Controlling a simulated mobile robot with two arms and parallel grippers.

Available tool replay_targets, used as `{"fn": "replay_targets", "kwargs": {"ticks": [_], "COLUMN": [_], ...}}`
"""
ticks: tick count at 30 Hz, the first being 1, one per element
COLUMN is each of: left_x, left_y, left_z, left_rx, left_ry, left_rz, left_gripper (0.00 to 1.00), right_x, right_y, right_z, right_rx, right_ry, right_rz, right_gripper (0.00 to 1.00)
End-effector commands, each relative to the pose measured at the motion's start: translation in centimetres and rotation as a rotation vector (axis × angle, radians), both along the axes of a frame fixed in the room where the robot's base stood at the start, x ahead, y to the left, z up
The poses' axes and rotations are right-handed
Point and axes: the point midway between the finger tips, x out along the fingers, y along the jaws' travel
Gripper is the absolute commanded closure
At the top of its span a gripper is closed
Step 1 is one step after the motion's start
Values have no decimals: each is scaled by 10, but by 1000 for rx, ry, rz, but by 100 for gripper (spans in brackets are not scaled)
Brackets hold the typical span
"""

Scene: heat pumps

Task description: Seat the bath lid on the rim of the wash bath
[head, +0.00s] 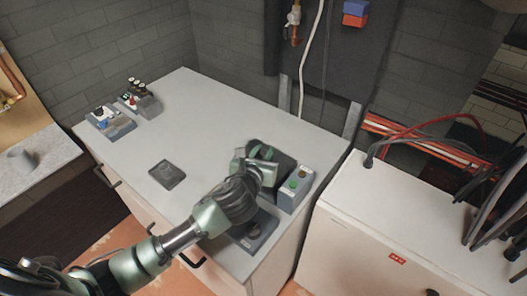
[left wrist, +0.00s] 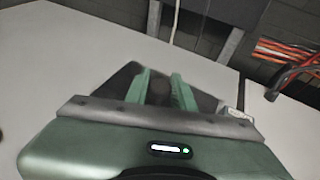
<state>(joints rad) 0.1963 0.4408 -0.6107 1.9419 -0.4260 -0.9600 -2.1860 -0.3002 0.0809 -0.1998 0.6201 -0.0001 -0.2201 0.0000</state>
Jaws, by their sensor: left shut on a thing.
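My left gripper (head: 260,160) reaches over the right part of the worktop. It is shut on a dark, flat piece, which appears to be the bath lid (head: 286,167). The lid also shows in the left wrist view (left wrist: 120,82), spreading out behind the two green fingers (left wrist: 160,88). A grey box with coloured buttons (head: 298,190), seemingly part of the wash bath, stands just right of the lid. The gripper and lid hide the bath's rim, so I cannot tell whether the lid touches it. My right gripper is not in view.
A small dark square tray (head: 167,174) lies mid-worktop (head: 200,125). A grey unit (head: 255,232) sits near the front right, partly behind my arm. Small devices (head: 138,101) stand at the far left. A white cabinet (head: 390,220) with cables is at right. The back middle is clear.

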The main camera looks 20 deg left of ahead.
Motion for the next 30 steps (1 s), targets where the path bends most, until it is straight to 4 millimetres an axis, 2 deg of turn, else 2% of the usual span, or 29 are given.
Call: {"fn": "replay_targets", "kwargs": {"ticks": [16,17,19,20,30], "left_x": [0,0,0,0,-2], "left_y": [0,0,0,0,0], "left_z": [-8,-8,-8,-8,-8], "left_rx": [1,1,0,0,1], "left_ry": [0,-1,-1,-1,1], "left_rz": [1,1,1,1,0], "left_gripper": [100,73,53,50,50], "right_x": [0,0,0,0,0], "right_y": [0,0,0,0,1], "right_z": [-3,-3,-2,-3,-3], "right_rx": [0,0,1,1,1], "right_ry": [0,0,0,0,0], "right_rz": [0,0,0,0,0], "right_gripper": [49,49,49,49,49]}}
